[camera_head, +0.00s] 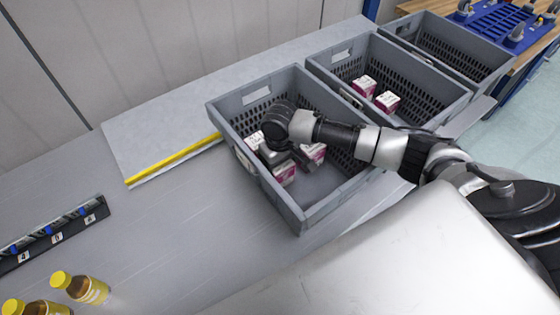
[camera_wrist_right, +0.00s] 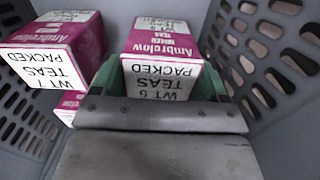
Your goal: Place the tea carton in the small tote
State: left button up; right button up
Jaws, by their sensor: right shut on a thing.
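Tea cartons, magenta and white, lie in the nearest grey tote (camera_head: 290,215). My right gripper (camera_head: 284,154) reaches down inside this tote. In the right wrist view its green-lined fingers (camera_wrist_right: 162,88) are shut on a tea carton (camera_wrist_right: 160,42) marked "WT 5". Another tea carton (camera_wrist_right: 50,50), marked "WT 1", stands left of it, with part of one more (camera_wrist_right: 69,106) below. In the head view, cartons show at the gripper's lower side (camera_head: 285,174) and right (camera_head: 315,153); the arm hides some of them. Which tote is the small one I cannot tell. My left gripper is out of view.
A middle grey tote (camera_head: 440,115) holds two more cartons (camera_head: 364,86). A third grey tote (camera_head: 480,62) at the far right looks empty. Yellow-capped bottles (camera_head: 88,289) and a dark labelled rail (camera_head: 50,236) are at the left. The tote's perforated walls are close around my right gripper.

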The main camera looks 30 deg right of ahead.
jog(key=shift+f, duration=0.2)
jog(key=o, duration=1.1)
jog(key=shift+f, duration=0.1)
jog(key=shift+c, duration=0.2)
notch_tip(320, 180, up, 12)
jog(key=b, duration=0.1)
jog(key=shift+b, duration=0.3)
